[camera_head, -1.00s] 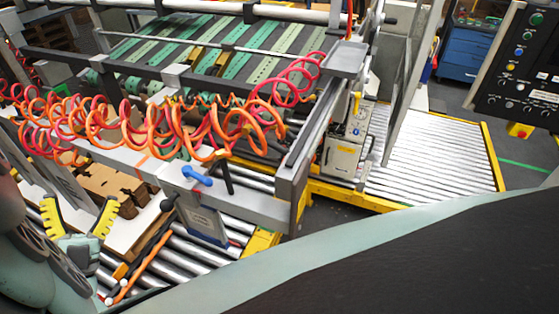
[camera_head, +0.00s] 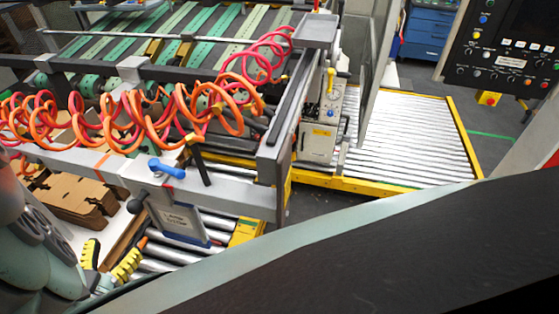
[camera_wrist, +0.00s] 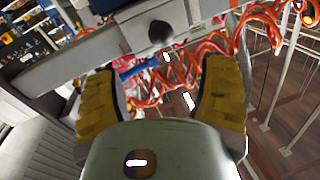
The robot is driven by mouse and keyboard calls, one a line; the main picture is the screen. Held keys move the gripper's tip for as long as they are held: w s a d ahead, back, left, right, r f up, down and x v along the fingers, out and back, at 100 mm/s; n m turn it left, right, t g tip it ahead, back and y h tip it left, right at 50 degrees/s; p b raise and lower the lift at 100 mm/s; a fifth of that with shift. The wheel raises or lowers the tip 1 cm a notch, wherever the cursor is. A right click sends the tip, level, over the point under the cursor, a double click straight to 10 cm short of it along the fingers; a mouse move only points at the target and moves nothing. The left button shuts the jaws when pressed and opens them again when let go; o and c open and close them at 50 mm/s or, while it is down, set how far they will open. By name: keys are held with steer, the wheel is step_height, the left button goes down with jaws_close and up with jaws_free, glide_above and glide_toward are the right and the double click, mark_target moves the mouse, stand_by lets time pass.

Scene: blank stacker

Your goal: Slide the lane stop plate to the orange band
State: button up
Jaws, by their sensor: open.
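The lane stop plate (camera_head: 182,222) is a grey labelled plate with a blue lower edge. It hangs from the grey rail (camera_head: 236,194) above the rollers. A blue lever (camera_head: 167,170) sits on top of it, and a black ball knob (camera_head: 136,206) sticks out at its left. The orange band (camera_head: 101,161) is on the rail to the left of the plate, apart from it. My gripper (camera_head: 110,254), with yellow ribbed fingers, is open and empty, below and left of the plate. In the wrist view the knob (camera_wrist: 160,33) lies beyond the open fingers (camera_wrist: 160,82), apart from them.
Coiled red and orange hoses (camera_head: 120,120) hang over the rail. Brown cardboard blanks (camera_head: 72,196) lie left of the plate. Silver rollers (camera_head: 180,258) run beneath, with a yellow block (camera_head: 246,231) at the right. A control panel (camera_head: 505,45) stands at upper right.

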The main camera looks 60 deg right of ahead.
mark_target(136, 200)
steer(key=b+x, duration=0.1)
steer(key=x, duration=1.2)
steer(key=shift+w, duration=0.1)
steer(key=shift+r, duration=0.1)
steer(key=shift+c, duration=0.4)
jaws_close()
